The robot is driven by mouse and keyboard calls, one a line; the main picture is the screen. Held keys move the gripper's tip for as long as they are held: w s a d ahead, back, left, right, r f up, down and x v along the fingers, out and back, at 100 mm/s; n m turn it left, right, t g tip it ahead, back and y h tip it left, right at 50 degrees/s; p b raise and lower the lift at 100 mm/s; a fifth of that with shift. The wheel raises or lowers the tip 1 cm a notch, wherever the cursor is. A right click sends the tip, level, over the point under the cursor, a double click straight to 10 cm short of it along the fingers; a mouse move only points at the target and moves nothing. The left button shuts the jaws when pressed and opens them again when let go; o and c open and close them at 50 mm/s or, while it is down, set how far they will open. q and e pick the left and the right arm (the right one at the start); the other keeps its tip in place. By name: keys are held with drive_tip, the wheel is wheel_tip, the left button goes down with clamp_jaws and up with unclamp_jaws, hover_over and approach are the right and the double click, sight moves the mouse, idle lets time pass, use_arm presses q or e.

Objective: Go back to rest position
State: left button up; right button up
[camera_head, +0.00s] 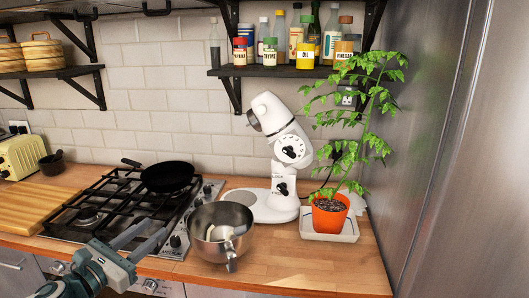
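My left gripper (148,237) comes in from the lower left, above the front edge of the counter by the gas hob (95,205). Its two fingers are apart, with nothing visible between them. My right gripper does not show. A white stand mixer (283,150) stands on the counter with its head tilted up. A steel bowl (205,222) stands on the counter in front of it, right of my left gripper and apart from it. The bowl has a pale object in it that I cannot make out fully.
A black pan (167,177) sits on the hob. A potted plant (329,214) stands on a white tray (345,236) at the right, near a steel front (425,130). A wooden board (35,206) and a yellow toaster (22,157) are at the left. The front right counter is clear.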

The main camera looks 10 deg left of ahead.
use_arm(q)
drive_tip(key=s+d+f+n+g+y, duration=0.25)
drive_tip(key=s+f+n, duration=0.35)
drive_tip(key=f+n, duration=0.55)
drive_tip(key=s+d+f+n+g+y, duration=0.15)
drive_tip(key=s+f+n+y, duration=0.35)
drive_tip(key=f+n, duration=0.6)
drive_tip(key=s+d+f+n+g+h, duration=0.1)
drive_tip(key=s+d+f+n+g, duration=0.25)
drive_tip(key=s+n, duration=0.35)
drive_tip(key=s+d+f+n+g, duration=0.25)
drive_tip(key=s+f+n, duration=0.25)
drive_tip(key=s, duration=0.4)
drive_tip(key=s+d+f+n+g+h, duration=0.1)
drive_tip(key=s+d+f+n+g, duration=0.1)
drive_tip(key=s+f+n+g, duration=0.35)
drive_tip(key=s+f, duration=0.2)
drive_tip(key=f, duration=1.1)
drive_tip(key=s+f, duration=0.2)
drive_tip(key=f, duration=1.1)
drive_tip(key=s+a+f, duration=0.3)
drive_tip(key=s+f, duration=1.4)
drive_tip(key=shift+s+m, duration=0.3)
drive_tip(key=shift+s, duration=0.1)
drive_tip(key=shift+a+f, duration=0.1)
